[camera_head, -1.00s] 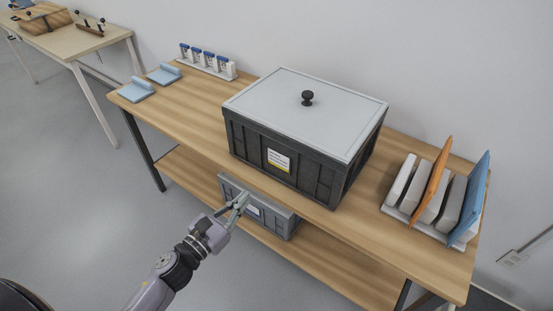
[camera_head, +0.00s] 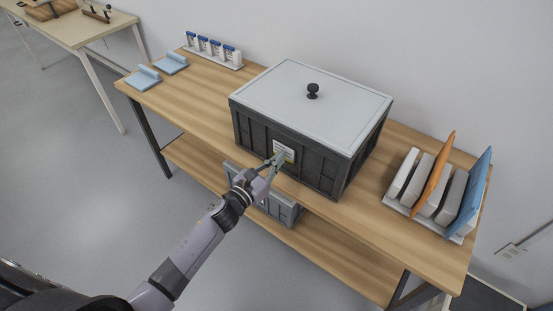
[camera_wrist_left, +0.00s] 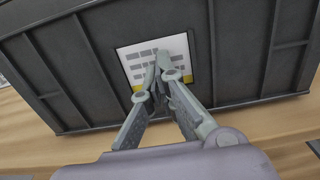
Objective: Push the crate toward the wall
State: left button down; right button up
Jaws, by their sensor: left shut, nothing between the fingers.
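My left gripper (camera_head: 277,160) is shut and empty in front of the label. In the left wrist view the crate's front (camera_wrist_left: 250,50) fills the upper picture, and the fingertips (camera_wrist_left: 158,70) overlap the label (camera_wrist_left: 135,60). I cannot tell whether they touch it. The wall (camera_head: 400,40) is behind the table. My right gripper is not in view.
A rack with white, orange and blue panels (camera_head: 440,190) stands at the table's right end. Several blue-capped containers (camera_head: 213,48) and two light blue pieces (camera_head: 157,70) are at the left. A second grey crate (camera_head: 285,209) sits on the lower shelf (camera_head: 300,245).

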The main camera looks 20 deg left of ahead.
pick_arm(q)
jog(key=b+x, duration=0.6)
jog(key=x, duration=0.6)
jog(key=shift+w+f+b, duration=0.15)
jog(key=shift+f+b, duration=0.05)
jog(key=shift+b, duration=0.15)
jog(key=shift+w+d, duration=0.2)
jog(key=shift+w, duration=0.25)
jog(key=shift+r, duration=0.1)
